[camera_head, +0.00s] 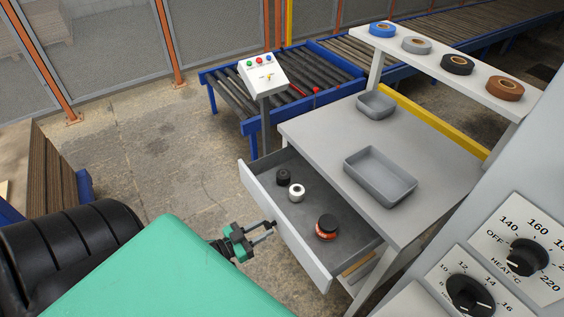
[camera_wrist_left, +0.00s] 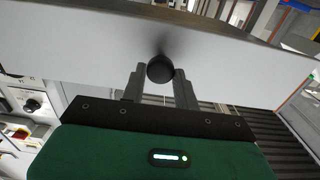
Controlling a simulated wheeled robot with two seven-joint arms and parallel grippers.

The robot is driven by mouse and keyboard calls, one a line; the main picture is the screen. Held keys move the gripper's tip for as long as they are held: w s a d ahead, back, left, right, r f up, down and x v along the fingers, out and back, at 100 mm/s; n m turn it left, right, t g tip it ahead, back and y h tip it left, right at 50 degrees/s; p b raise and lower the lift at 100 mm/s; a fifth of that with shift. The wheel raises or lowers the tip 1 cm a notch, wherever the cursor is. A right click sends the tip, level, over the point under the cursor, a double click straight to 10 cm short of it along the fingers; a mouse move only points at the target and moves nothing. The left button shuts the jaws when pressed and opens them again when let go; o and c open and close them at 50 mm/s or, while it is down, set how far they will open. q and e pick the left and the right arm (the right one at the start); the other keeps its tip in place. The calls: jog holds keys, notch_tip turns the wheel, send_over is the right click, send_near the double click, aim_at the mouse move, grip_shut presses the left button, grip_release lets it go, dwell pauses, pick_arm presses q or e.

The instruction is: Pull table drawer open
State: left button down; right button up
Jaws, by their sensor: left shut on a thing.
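The table drawer (camera_head: 285,225) stands pulled out from under the grey table (camera_head: 425,150). A black can (camera_head: 283,177), a white roll (camera_head: 296,192) and a black-and-orange jar (camera_head: 326,227) stand inside it. My left gripper (camera_head: 270,229) is at the drawer's front face, shut on the knob, which is mostly hidden in the head view. In the left wrist view the round black knob (camera_wrist_left: 160,69) sits between the two fingers, against the pale drawer front (camera_wrist_left: 90,50). My right gripper is not in view.
Two grey trays (camera_head: 379,178) (camera_head: 376,105) rest on the tabletop. Several tape rolls lie on the raised shelf (camera_head: 420,47). A control box (camera_head: 263,75) on a post and a roller conveyor (camera_head: 225,92) stand behind. Bare floor (camera_head: 150,160) lies left of the drawer.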

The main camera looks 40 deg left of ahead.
pick_arm(q)
jog(key=p+v, duration=0.1)
jog(key=v, duration=0.7)
jog(key=shift+s+a, duration=0.15)
jog(key=shift+s, duration=0.15)
jog(key=c, duration=1.1)
grip_release()
jog(key=shift+o, duration=0.2)
jog(key=b+v, duration=0.2)
jog(key=v, duration=1.1)
jog(key=shift+s+a+b, duration=0.2)
jog(key=shift+s+b, duration=0.15)
jog(key=shift+f, duration=0.15)
